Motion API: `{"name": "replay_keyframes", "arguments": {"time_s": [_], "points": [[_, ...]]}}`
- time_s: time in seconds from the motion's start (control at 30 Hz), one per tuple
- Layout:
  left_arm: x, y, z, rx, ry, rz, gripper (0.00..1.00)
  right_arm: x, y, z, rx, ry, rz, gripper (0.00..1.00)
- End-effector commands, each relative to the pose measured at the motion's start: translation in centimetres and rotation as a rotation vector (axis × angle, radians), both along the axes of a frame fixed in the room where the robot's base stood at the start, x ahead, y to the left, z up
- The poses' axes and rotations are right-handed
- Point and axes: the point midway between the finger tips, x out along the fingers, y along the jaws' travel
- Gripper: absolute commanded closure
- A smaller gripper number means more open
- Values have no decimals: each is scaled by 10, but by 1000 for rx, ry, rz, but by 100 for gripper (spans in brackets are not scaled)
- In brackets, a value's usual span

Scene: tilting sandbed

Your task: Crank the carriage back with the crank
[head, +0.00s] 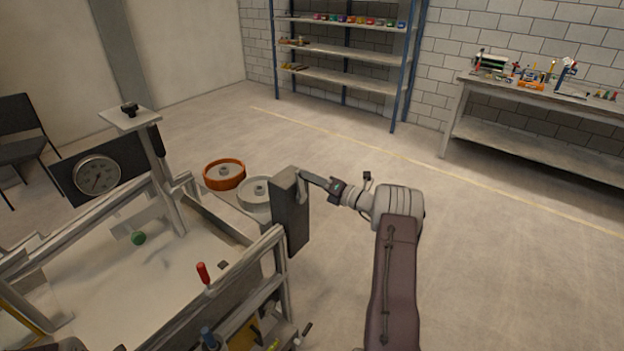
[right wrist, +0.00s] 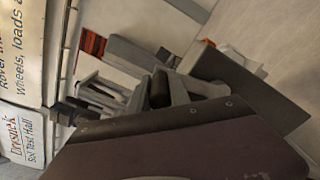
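The sandbed rig (head: 205,215) fills the left of the head view, with pale sand inside its frame. A tall dark grey box (head: 290,225) stands at its right corner. My right gripper (head: 308,182) reaches in from the right to the upper right side of this box, where the crank is small and mostly hidden. In the right wrist view a dark cylindrical crank handle (right wrist: 160,89) lies between the fingers of my right gripper (right wrist: 159,92), which appear closed against it. I cannot clearly make out which part is the carriage. My left gripper is not in view.
An orange wheel (head: 224,174) and a grey wheel (head: 257,192) sit behind the box. A round gauge (head: 97,175) and a red-handled lever (head: 203,272) are on the rig. A workbench (head: 540,100) and shelves (head: 345,52) stand far back. The floor at right is clear.

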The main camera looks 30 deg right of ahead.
Motion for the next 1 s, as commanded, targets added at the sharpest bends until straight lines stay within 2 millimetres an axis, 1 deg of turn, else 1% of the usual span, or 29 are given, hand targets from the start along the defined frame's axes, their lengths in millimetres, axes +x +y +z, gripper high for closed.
{"name": "replay_keyframes", "arguments": {"time_s": [0.03,0.07,0.1,0.37,0.43,0.53,0.7,0.8,0.9,1.0], "points": [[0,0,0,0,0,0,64,0,-2,1,0,-2,-5,68],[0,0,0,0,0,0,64,0,-2,1,0,-2,-5,60],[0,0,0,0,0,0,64,0,-2,1,0,-2,-5,55],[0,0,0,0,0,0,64,0,-1,0,0,-1,-2,55],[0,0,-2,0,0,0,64,-4,-3,-1,0,0,-4,55],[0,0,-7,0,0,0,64,-19,-11,-2,-1,-1,-6,55],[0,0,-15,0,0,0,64,-55,-26,-3,0,-1,-7,55],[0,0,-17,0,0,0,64,-71,-33,-2,0,0,-6,55],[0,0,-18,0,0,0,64,-80,-37,-2,0,-1,-6,55],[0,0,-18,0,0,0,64,-84,-38,-1,0,0,-4,55]]}}
